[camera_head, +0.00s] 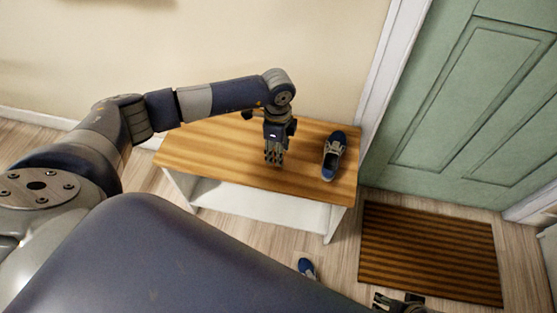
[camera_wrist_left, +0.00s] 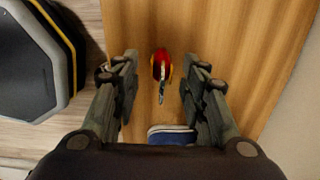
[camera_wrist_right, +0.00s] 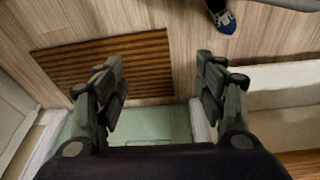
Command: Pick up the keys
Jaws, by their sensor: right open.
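The keys (camera_wrist_left: 161,68), with a red and yellow fob and a metallic key, lie on the wooden bench top (camera_head: 215,148). In the left wrist view they are between and beyond my left gripper's spread fingers, apart from both. My left gripper (camera_head: 273,157) is open and empty, pointing down over the bench; it also shows in the left wrist view (camera_wrist_left: 160,75). In the head view I cannot make out the keys. My right gripper (camera_wrist_right: 160,75) is open and empty, and shows at the bottom edge of the head view (camera_head: 400,302).
A blue shoe (camera_head: 334,156) stands on the bench, right of my left gripper. Another blue shoe (camera_head: 307,267) lies on the floor in front. A striped doormat (camera_head: 430,250) lies before the green door (camera_head: 480,110). A wall rises behind the bench.

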